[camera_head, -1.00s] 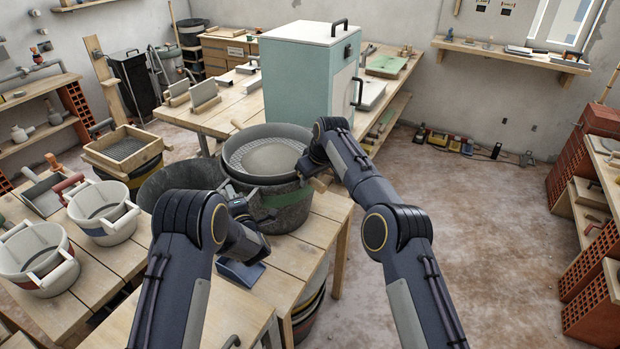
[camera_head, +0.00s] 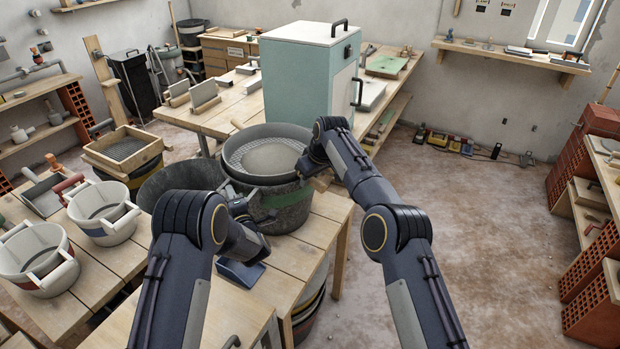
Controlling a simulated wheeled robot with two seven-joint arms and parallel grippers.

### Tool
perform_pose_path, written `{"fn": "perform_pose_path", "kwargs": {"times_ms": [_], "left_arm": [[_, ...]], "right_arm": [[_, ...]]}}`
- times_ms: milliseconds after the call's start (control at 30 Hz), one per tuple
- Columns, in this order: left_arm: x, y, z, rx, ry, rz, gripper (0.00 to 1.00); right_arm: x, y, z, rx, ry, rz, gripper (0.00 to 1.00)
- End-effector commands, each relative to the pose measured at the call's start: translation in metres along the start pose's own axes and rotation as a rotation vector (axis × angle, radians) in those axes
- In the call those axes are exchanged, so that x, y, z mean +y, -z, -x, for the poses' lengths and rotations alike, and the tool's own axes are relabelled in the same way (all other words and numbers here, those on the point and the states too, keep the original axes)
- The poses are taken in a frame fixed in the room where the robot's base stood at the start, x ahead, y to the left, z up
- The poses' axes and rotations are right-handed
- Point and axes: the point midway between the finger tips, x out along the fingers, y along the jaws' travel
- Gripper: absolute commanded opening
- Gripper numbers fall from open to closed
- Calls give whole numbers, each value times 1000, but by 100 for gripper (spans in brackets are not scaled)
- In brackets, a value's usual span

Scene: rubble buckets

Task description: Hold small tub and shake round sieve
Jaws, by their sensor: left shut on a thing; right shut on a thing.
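A dark grey tub with a green band (camera_head: 287,208) stands on the wooden bench. A grey round sieve (camera_head: 232,153) sits on top of it, with a pale mound of material (camera_head: 272,158) on its mesh. My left gripper (camera_head: 262,216) is shut on the tub at its near left side; my forearm partly hides the grip. My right gripper (camera_head: 311,174) is shut on the round sieve at its right side; its fingertips are mostly hidden behind my wrist.
A larger dark tub (camera_head: 163,184) stands just left of the small tub. Two white buckets (camera_head: 106,229) (camera_head: 39,275) and a square wooden sieve (camera_head: 150,150) are further left. A teal cabinet (camera_head: 295,85) stands behind.

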Motion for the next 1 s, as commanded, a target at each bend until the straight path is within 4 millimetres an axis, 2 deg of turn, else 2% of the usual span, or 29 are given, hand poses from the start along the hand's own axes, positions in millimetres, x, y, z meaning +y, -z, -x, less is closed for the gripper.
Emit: {"fn": "perform_pose_path", "kwargs": {"times_ms": [400,433,600,867,1000], "left_arm": [[-2,0,0,-1,4,-1,4],[-2,0,0,-1,4,-1,4],[-2,0,0,-1,4,-1,4],[-2,0,0,-1,4,-1,4],[-2,0,0,-1,4,-1,4]], "right_arm": [[0,1,0,8,-2,-1,0],[0,1,0,8,-2,-1,29],[0,0,-1,5,-1,0,51],[0,-3,-3,-6,1,0,51],[0,-1,9,-1,-1,0,51]]}}
